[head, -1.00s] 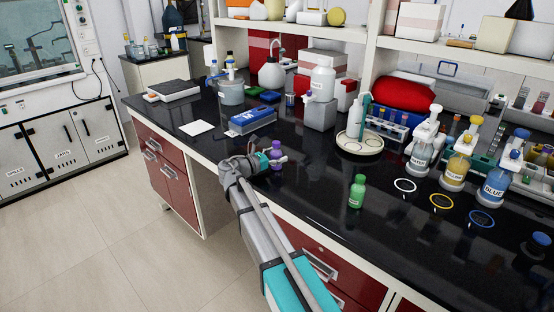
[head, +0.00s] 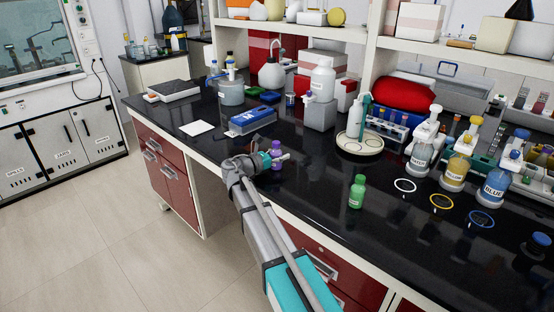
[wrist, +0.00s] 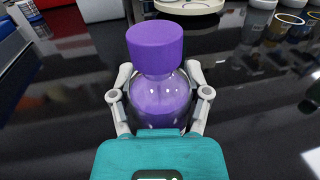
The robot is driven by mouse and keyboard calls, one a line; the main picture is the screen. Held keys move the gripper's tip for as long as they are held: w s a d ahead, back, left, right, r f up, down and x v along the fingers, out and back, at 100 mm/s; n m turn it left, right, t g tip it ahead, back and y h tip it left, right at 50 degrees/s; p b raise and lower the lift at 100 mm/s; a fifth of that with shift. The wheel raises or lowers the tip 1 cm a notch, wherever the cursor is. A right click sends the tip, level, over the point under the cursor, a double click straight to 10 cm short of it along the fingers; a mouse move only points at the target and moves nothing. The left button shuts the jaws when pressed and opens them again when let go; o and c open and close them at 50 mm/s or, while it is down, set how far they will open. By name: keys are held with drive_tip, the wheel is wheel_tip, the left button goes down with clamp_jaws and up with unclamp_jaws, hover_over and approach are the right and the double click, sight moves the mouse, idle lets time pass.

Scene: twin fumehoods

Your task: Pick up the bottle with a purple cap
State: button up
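The bottle with a purple cap (head: 276,147) stands upright on the black bench near its front edge. In the wrist view the purple bottle (wrist: 160,98) is in the middle, with a wide purple cap and a clear violet body. My gripper (head: 283,158) is at the bottle's body, level with the bench top. In the wrist view my gripper's fingers (wrist: 159,80) lie along both sides of the body below the cap and appear to touch it. The bottle's base is hidden behind the teal gripper housing.
A green bottle (head: 357,191) stands to the right on the bench. A blue box (head: 252,121) lies behind and left. A round cream tray (head: 360,146) is behind and right. Dispenser bottles stand farther right. The bench around the purple bottle is mostly clear.

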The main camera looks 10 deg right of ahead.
drive_tip(key=c, duration=0.4)
drive_tip(key=shift+r, duration=0.15)
wheel_tip(320, 180, up, 2)
drive_tip(key=shift+r+p, duration=0.1)
drive_tip(key=shift+p, duration=1.1)
drive_tip(key=s+a+r+p, duration=0.1)
drive_tip(key=s+r+p, duration=0.2)
drive_tip(key=s, duration=0.1)
drive_tip(key=s+a+r+p, duration=0.2)
drive_tip(key=s+r+p, duration=0.2)
drive_tip(key=s, duration=0.1)
drive_tip(key=s+a+r+p, duration=0.1)
drive_tip(key=s+r+p, duration=0.2)
drive_tip(key=s, duration=0.1)
drive_tip(key=shift+s+a+r+p, duration=0.15)
drive_tip(key=shift+a+r+p, duration=0.1)
drive_tip(key=shift+p, duration=0.1)
